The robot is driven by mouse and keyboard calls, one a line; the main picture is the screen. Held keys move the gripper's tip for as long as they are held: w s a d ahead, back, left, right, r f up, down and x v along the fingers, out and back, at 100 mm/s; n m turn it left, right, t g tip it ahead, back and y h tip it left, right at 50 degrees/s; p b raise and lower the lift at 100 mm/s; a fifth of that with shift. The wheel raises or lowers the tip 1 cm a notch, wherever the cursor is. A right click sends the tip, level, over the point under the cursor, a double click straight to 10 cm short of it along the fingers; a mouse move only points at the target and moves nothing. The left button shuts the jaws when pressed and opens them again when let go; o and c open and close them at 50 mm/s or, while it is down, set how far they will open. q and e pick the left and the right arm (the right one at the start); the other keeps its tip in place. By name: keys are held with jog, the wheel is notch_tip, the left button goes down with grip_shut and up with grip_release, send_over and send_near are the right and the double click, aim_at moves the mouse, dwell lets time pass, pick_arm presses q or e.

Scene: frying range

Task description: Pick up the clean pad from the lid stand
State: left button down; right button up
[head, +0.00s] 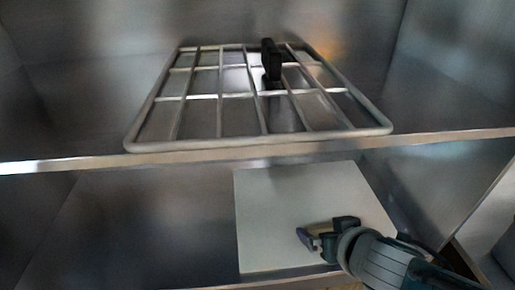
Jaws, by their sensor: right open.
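A grey wire rack (220,97) with a crossed grid lies on the upper metal shelf. A small black upright piece (271,60) stands on or behind its bars; I cannot tell whether it is the clean pad or part of a stand. Nothing in view is clearly a lid stand. My right gripper (325,232) is open, in front of the lower shelf at the lower right, below the rack and apart from the black piece. It looks empty. My left gripper is not in view.
A flat pale square board (285,205) lies on the lower shelf, partly hidden by my right gripper. The upper shelf's front edge (80,163) runs across between the gripper and the rack. Metal walls close both sides. The lower shelf's left part is clear.

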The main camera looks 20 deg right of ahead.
jog(key=shift+w+f, duration=0.2)
jog(key=shift+f, duration=0.1)
jog(key=shift+c, duration=0.2)
jog(key=shift+r, duration=0.1)
jog(key=c, duration=1.1)
